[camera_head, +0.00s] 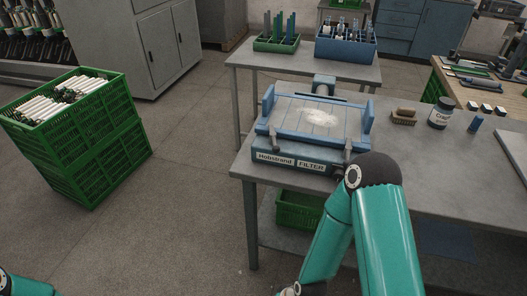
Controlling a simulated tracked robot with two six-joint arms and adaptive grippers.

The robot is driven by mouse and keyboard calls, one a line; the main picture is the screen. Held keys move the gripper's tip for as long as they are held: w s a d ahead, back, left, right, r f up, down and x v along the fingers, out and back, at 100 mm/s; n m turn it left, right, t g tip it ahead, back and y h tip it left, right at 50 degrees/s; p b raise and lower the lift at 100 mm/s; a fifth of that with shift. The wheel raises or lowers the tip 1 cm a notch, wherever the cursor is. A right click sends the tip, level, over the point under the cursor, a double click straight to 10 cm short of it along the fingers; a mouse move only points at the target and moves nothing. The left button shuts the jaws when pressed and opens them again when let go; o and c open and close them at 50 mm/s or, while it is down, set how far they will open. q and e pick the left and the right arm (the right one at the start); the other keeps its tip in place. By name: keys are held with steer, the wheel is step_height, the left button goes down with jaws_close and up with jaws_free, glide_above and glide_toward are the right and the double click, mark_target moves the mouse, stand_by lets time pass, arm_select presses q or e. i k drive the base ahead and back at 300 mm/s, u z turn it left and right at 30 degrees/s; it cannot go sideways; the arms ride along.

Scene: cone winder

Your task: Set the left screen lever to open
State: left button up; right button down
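The blue filter unit (268,156) stands on the grey table, with labels reading "Habstrand" and "FILTER" on its front. Its screen (290,115) lies in a blue frame and carries a pale, fluffy patch (320,117). The left screen lever (275,141) is a small grey lever at the front left corner of the unit, and its setting is too small to tell. A similar right lever (349,155) sits at the front right corner, close behind my teal arm. Neither gripper shows. Only a bit of my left arm is in the bottom left corner.
A brush (403,117), a dark labelled jar (440,113) and a small blue object (474,125) stand right of the unit. Stacked green crates (95,150) stand on the floor at left. A green crate (298,209) sits below the table. The floor between is clear.

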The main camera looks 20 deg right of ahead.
mark_target(276, 149)
steer(key=k, duration=0.5)
steer(key=u, duration=0.5)
steer(key=i, duration=1.35)
steer(key=z, duration=0.65)
